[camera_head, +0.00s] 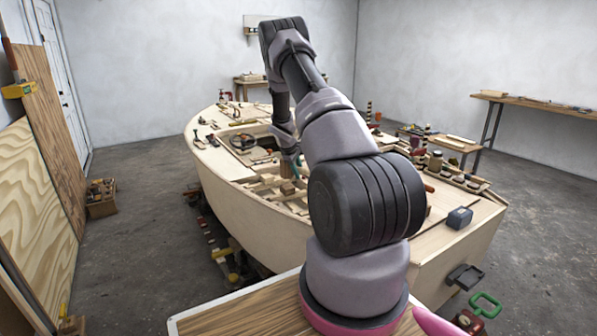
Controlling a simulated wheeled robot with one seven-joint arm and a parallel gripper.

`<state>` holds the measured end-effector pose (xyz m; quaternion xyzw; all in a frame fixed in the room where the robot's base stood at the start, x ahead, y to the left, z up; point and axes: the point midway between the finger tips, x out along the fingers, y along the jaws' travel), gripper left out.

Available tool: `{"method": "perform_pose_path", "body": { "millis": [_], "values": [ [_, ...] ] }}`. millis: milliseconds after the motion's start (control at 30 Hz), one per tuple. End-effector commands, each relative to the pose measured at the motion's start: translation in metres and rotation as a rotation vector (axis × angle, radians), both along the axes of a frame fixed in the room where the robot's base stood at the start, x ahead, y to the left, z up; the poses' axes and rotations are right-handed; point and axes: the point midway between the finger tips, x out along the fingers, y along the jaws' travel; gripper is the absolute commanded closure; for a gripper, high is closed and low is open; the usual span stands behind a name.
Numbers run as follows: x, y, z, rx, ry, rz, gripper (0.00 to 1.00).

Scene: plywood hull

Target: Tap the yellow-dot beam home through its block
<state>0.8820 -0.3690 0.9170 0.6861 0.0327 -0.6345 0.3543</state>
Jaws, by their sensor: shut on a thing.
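My gripper (289,157) points down over the open inside of the plywood hull (250,215), partly hidden by my own arm. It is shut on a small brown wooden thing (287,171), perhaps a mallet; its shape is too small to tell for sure. Pale beams (268,185) cross the hull's opening just below and left of the gripper. I cannot make out a yellow dot on any beam, nor tell which block belongs to it. I cannot tell whether the held thing touches a beam.
A workbench (520,102) stands at the right wall. Plywood sheets (35,195) lean at the left. Concrete floor (140,245) is open at left.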

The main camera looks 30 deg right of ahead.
Motion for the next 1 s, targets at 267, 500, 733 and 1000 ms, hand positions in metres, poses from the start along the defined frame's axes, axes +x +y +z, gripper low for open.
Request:
{"method": "perform_pose_path", "body": {
  "millis": [267, 500, 733, 1000],
  "values": [
    [0.0, 0.0, -0.001, -0.001, -0.001, 0.0, 1.0],
    [0.001, 0.0, -0.044, -0.001, -0.001, 0.001, 1.0],
    [0.001, 0.0, -0.027, 0.0, -0.004, 0.0, 1.0],
    [0.0, 0.0, 0.002, 0.0, -0.001, 0.001, 1.0]
  ]
}}
